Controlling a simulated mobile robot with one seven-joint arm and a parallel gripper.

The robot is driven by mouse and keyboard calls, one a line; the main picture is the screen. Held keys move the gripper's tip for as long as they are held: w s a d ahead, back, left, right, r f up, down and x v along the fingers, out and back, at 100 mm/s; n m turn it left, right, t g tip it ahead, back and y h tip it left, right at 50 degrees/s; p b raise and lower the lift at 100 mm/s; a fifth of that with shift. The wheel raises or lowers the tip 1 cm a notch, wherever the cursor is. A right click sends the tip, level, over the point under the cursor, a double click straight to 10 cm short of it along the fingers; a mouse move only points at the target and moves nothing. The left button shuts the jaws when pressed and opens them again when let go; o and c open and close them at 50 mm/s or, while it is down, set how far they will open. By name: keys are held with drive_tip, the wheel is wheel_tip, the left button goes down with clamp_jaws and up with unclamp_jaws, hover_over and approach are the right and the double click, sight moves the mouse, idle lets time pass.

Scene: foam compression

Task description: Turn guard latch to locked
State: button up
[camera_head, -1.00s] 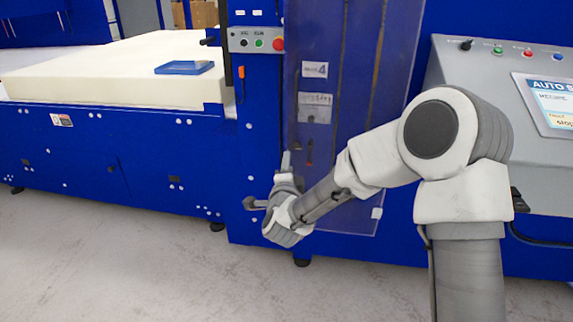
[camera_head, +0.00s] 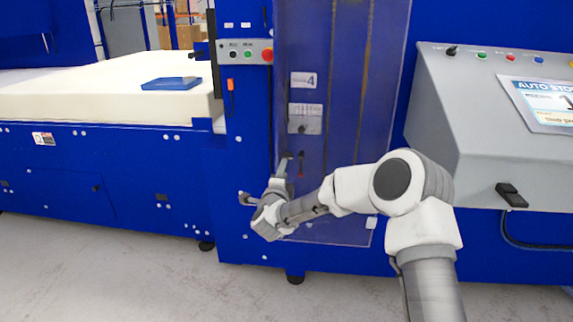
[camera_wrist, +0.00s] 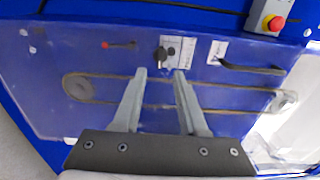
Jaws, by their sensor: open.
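The guard is a clear panel (camera_head: 345,130) on the front of the blue machine. A dark knob on a white plate, likely the guard latch (camera_wrist: 160,55), shows through or on the panel in the wrist view; the plate also shows in the head view (camera_head: 305,112). Its locked or unlocked position is not clear. My gripper (camera_wrist: 160,76) is open and empty. Its two grey fingertips point toward the knob, which lies just beyond the space between them. In the head view my gripper (camera_head: 283,167) is low, at the panel's left edge, below the plate.
A red-ended lever (camera_wrist: 112,45) lies left of the knob in the wrist view. A dark handle (camera_wrist: 250,68) lies to the right. A grey console (camera_head: 460,130) stands to the right of the panel.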

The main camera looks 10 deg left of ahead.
sight(288, 157)
drive_tip(key=w+b, duration=0.1)
drive_tip(key=w, duration=0.6)
drive_tip(key=shift+d, duration=0.1)
clamp_jaws()
